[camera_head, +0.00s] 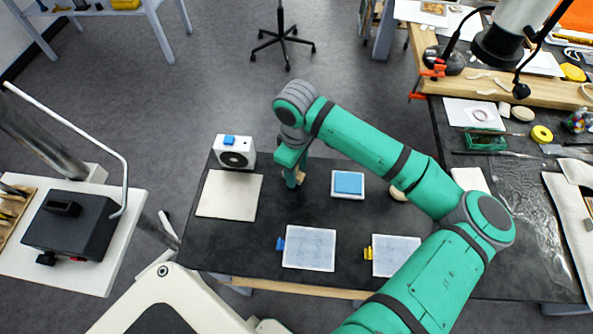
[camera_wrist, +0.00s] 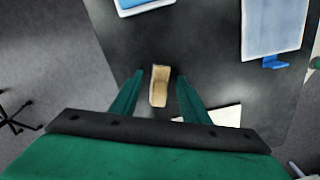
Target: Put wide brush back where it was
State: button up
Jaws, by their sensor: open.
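A tan, narrow wooden piece that looks like the wide brush (camera_wrist: 159,86) shows between my fingers in the wrist view. Its bristles cannot be made out. In the head view only a small tan bit of it (camera_head: 300,176) shows beside my fingers, over the dark table. My gripper (camera_wrist: 160,78) points down with its fingers apart, one on each side of the piece, with dark gaps between. In the head view my gripper (camera_head: 293,180) is partly hidden by its own wrist. I cannot tell whether the piece stands on the table or lies flat.
On the dark table (camera_head: 260,215) are a cream sheet (camera_head: 229,196), a white fan box (camera_head: 234,158), a white tray with a blue pad (camera_head: 348,184), and two pale boxes with a blue clip (camera_head: 309,249) and a yellow clip (camera_head: 397,256). A cluttered bench (camera_head: 450,135) adjoins at right.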

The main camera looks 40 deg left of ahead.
notch_tip(320, 180, up, 11)
jog(key=shift+r, duration=0.2)
jog(key=shift+a, duration=0.1)
dwell(0.6)
